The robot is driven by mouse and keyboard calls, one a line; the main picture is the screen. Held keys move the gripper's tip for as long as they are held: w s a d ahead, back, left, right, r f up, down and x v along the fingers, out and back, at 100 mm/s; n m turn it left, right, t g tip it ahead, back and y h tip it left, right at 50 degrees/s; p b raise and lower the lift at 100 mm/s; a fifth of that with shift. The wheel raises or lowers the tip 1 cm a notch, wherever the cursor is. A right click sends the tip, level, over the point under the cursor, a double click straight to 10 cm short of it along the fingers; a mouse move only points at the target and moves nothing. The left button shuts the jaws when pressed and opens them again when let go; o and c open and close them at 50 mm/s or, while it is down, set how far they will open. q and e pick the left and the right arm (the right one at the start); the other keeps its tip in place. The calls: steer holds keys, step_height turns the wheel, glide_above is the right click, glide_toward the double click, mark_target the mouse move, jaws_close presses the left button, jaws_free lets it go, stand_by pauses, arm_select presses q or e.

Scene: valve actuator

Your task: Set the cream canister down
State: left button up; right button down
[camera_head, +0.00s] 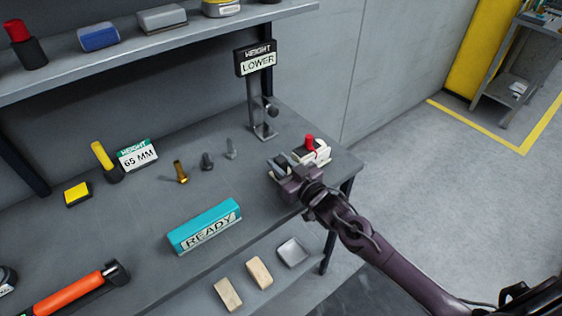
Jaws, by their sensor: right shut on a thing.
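The cream canister (319,155) shows at the right end of the grey workbench (232,172), partly behind my right gripper. A red piece (310,142) stands up at its top. My right gripper (296,164) is at the near side of the canister and shut on it; the fingers and wrist hide much of the canister. I cannot tell whether its underside touches the bench top. My left gripper is not in view.
A post with a "WEIGHT LOWER" sign (256,58) stands behind the gripper. Several bolts (207,161), a "65 MM" sign (137,154) and a teal "READY" block (205,227) are to the left. The bench's right edge is close to the canister.

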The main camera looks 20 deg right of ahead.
stand_by(0.3)
steer(key=c, duration=1.6)
jaws_free()
steer(key=shift+f, duration=0.25)
steer(key=o, duration=0.4)
steer(key=shift+r, duration=0.1)
steer(key=shift+o, duration=0.2)
